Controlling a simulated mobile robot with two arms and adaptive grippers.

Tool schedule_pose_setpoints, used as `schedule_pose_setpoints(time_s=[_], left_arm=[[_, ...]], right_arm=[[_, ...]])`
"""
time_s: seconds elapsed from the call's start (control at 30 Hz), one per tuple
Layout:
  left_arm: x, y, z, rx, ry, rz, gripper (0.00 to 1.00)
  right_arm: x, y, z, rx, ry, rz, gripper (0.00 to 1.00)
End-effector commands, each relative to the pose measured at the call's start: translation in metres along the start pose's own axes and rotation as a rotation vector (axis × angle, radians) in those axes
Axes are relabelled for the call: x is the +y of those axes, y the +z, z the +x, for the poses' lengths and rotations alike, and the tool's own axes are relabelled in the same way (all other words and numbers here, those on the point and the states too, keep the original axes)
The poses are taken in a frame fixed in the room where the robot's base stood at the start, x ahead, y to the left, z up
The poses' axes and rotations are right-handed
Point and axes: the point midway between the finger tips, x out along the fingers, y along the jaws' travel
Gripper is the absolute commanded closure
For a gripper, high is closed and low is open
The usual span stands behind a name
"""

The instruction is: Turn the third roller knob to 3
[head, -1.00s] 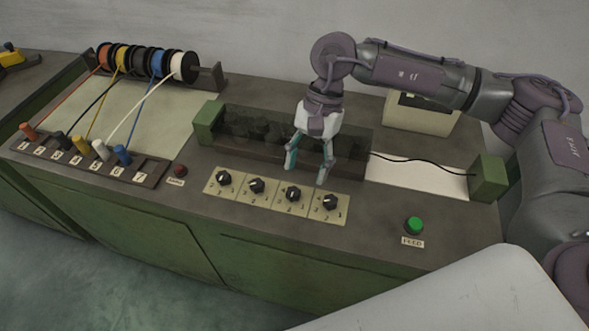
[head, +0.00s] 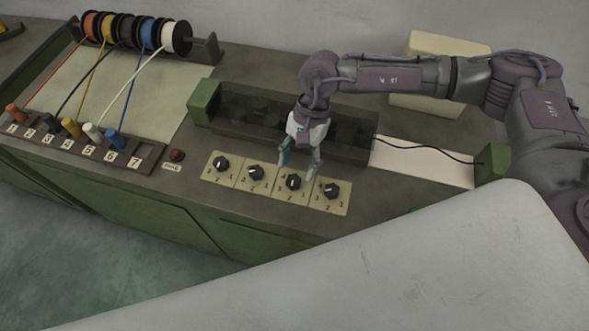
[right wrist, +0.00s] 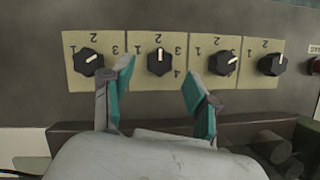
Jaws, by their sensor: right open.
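A row of black roller knobs on cream plates sits on the bench top. The third from the left in the head view (head: 293,182) is the second from the left in the right wrist view (right wrist: 160,61), which looks from the opposite side. Its white mark points up towards the 2 there. My right gripper (head: 298,171) points down by this knob. In the right wrist view its teal-padded fingers (right wrist: 161,98) are apart, one to each side of the knob and nearer the camera, with nothing between them. Contact cannot be told. My left gripper is not in view.
Neighbouring knobs (head: 256,172) (head: 331,190) stand close on both sides. Behind is a dark see-through roller housing (head: 240,112) with green end blocks. A red button (head: 177,155) and numbered coloured pegs (head: 71,127) lie left. A pale surface covers the lower right.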

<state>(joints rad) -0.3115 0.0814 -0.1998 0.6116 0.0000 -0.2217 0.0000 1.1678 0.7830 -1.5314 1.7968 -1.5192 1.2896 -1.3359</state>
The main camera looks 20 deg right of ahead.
Motion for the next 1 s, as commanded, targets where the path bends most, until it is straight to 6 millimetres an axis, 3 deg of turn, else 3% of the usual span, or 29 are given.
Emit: schedule_pose_setpoints(time_s=[0.23,0.6,0.97,1.0], left_arm=[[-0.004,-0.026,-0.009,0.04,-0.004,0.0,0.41],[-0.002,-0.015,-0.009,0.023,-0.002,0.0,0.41],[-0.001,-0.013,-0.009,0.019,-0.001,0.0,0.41],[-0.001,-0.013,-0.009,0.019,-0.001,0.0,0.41]], right_arm=[[0.0,0.001,0.031,-0.001,0.0,0.0,0.41],[0.0,0.0,0.037,0.0,-0.001,-0.001,0.41],[0.0,0.0,0.037,0.0,-0.001,0.0,0.99],[0.0,0.0,0.037,0.0,-0.001,0.0,1.0]])
